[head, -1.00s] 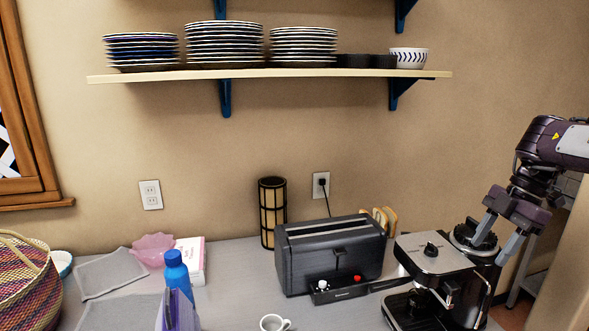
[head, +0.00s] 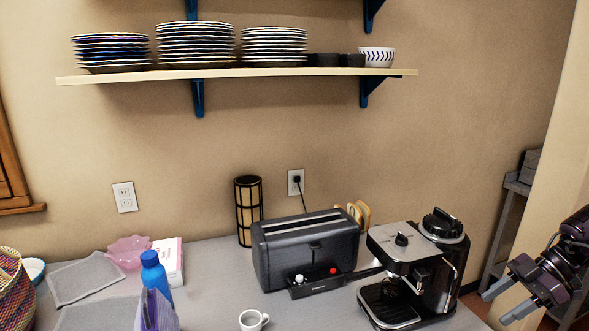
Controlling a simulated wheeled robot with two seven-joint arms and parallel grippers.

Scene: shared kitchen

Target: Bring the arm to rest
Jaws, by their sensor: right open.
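My right gripper (head: 506,306) is at the lower right of the head view, right of the counter's right end. Its two fingers are apart and point left, with nothing between them. The espresso machine (head: 397,258) stands on the counter left of it, with a clear gap between them. The machine's black-lidded hopper (head: 442,224) sits on its top right, and its portafilter handle reaches left. My left gripper is not in view.
The counter (head: 215,290) holds a black toaster (head: 305,250), a white mug (head: 252,320), a blue bottle (head: 155,272), a pink bowl (head: 128,251) and a basket (head: 12,290). A shelf (head: 235,73) with plates hangs above. A pale wall edge (head: 555,170) stands at the right.

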